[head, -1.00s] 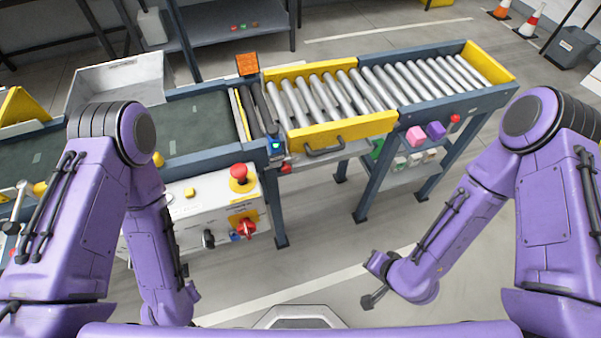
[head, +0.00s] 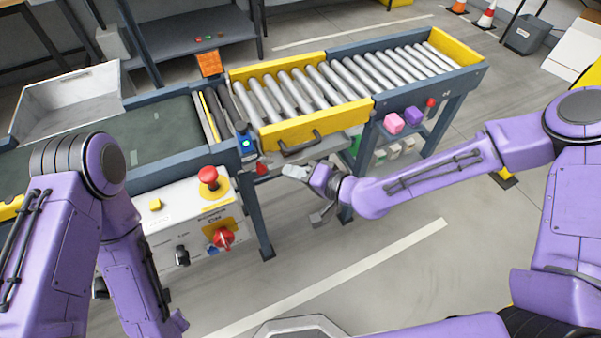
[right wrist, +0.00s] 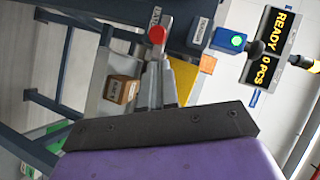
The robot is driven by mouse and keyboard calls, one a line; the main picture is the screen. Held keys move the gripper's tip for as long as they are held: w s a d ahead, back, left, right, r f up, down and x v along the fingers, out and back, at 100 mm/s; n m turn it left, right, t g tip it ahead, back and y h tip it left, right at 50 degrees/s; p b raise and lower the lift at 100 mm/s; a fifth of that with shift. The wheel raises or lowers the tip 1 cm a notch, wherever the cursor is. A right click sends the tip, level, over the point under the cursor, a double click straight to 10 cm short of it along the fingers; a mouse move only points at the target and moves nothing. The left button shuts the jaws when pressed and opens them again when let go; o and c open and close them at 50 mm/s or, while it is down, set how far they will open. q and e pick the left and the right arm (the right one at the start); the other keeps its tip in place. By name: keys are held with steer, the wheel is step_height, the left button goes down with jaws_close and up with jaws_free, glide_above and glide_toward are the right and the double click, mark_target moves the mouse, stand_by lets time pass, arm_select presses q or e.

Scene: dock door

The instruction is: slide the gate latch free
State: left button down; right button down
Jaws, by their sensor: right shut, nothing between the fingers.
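The latch's red knob (head: 262,169) sits at the gate's lower left corner, below a small blue-lit box. In the right wrist view the red knob (right wrist: 157,34) shows on a grey metal bar. My right gripper (head: 291,171) is just right of the knob, below the handle. Its fingers (right wrist: 160,72) are shut and empty, pointing toward the knob with a small apparent gap. My left arm is at the lower left; its gripper is not visible.
A control panel (head: 185,215) with a red stop button (head: 208,178) and a red switch stands left of the latch. A display (right wrist: 277,38) reads "READY 0 PCS". The front floor is clear.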

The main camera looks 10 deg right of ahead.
mark_target(261, 163)
steer(key=x, duration=0.5)
steer(key=shift+w+a+f, duration=0.1)
steer(key=shift+w+a, duration=0.05)
steer(key=shift+a, duration=0.05)
arm_select(q)
steer(key=shift+r, duration=0.1)
arm_select(e)
steer(key=a, duration=0.1)
steer(key=s+a, duration=0.1)
steer(key=a, duration=0.1)
steer(key=shift+s+a, duration=0.1)
